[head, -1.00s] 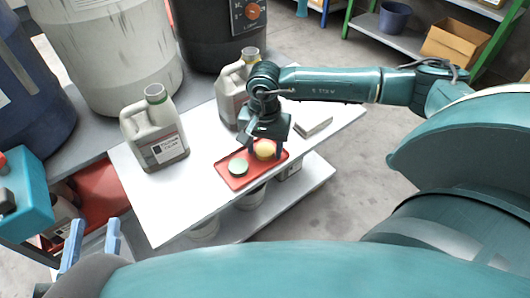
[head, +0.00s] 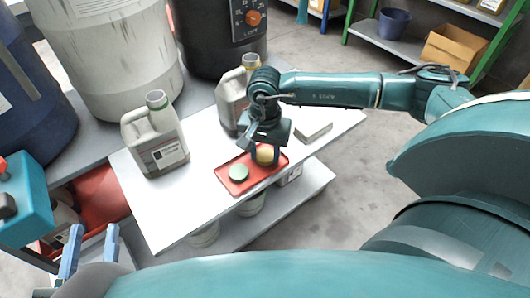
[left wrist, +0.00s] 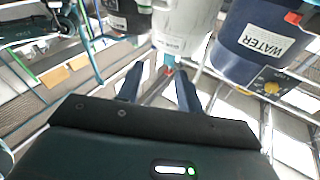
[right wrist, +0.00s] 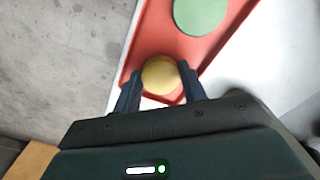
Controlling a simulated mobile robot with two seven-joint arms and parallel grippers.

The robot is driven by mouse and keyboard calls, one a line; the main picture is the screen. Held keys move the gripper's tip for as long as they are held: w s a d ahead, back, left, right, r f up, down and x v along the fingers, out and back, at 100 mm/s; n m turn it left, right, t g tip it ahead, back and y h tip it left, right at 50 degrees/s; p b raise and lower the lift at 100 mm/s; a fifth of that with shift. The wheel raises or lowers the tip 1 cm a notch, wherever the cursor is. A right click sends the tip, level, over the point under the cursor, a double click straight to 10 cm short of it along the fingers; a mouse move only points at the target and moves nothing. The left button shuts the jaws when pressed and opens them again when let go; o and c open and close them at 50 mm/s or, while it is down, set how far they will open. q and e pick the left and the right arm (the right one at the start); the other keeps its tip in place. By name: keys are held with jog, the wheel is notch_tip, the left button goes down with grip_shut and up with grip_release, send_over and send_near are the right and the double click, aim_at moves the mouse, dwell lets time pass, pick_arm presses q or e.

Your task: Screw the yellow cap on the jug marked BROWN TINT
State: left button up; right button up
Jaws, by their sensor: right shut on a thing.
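The yellow cap (head: 264,155) lies at the right end of a red tray (head: 234,188), beside a green cap (head: 238,173). My right gripper (head: 265,153) reaches down over the tray and is shut on the yellow cap, which shows between its fingers in the right wrist view (right wrist: 160,72). An open-necked grey jug (head: 157,133) stands on the white table, its label too small to read surely. A second such jug (head: 232,98) stands behind my right wrist, its label hidden. My left gripper (head: 93,235) is open and empty at the lower left, apart from the table.
The white table (head: 190,205) has clear room around the tray. A pale flat block (head: 314,131) lies at its right. Large drums, white (head: 112,55) and black (head: 205,40), stand behind. A lower shelf (head: 300,190) holds several containers.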

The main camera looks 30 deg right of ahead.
aim_at(264, 156)
notch_tip(264, 156, up, 10)
jog(key=p, duration=0.3)
jog(key=shift+f, duration=0.1)
jog(key=a+r+n, duration=0.6)
jog(key=a+n, duration=0.1)
jog(key=n, duration=0.2)
jog(key=shift+w, duration=0.25)
jog(key=shift+d, duration=0.15)
